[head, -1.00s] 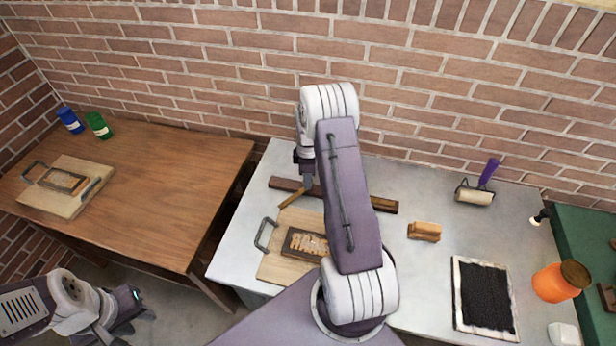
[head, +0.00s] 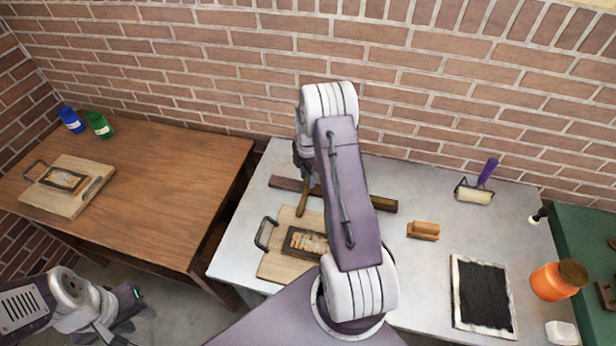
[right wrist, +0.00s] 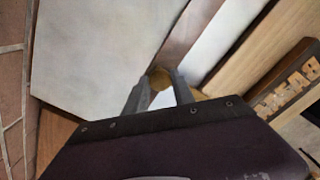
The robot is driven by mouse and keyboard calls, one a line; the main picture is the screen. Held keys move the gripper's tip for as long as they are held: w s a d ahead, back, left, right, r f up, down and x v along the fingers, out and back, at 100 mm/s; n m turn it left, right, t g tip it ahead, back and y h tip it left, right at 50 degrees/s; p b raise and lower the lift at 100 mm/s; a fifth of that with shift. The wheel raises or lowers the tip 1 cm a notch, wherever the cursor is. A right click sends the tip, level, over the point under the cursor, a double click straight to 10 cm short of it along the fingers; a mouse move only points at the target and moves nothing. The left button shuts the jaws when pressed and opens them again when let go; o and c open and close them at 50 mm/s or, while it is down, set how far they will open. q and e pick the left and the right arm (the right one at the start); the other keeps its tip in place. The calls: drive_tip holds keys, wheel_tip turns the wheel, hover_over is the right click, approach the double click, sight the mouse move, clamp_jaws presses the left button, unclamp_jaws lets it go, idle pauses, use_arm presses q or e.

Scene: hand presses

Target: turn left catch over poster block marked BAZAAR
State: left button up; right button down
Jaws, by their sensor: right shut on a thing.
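The poster block (head: 305,243) is a dark-framed block of raised pale letters on a light wooden board (head: 275,266). Its lettering is too small to read surely; part of it shows in the right wrist view (right wrist: 290,88). The left catch (head: 302,205) is a short brown wooden bar behind the block, pointing from the dark rail towards the board's back edge. My right gripper (head: 304,178) is shut on the catch; in the right wrist view its fingers (right wrist: 160,92) close at a rounded brown piece (right wrist: 158,76). My left gripper (head: 130,303) hangs low at the left, away from the block.
The dark rail (head: 385,205) runs behind the board; my right arm hides its middle. A brown wooden block (head: 423,230), roller (head: 475,193), black ink slab (head: 484,292) and orange jar (head: 555,282) stand right. Another board (head: 75,203) lies on the left table.

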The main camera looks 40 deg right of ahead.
drive_tip(key=shift+w+r, duration=0.1)
idle(0.3)
drive_tip(key=c, duration=1.1)
unclamp_jaws()
drive_tip(key=shift+o, duration=0.2)
wheel_tip(320, 180, up, 9)
drive_tip(key=b, duration=0.1)
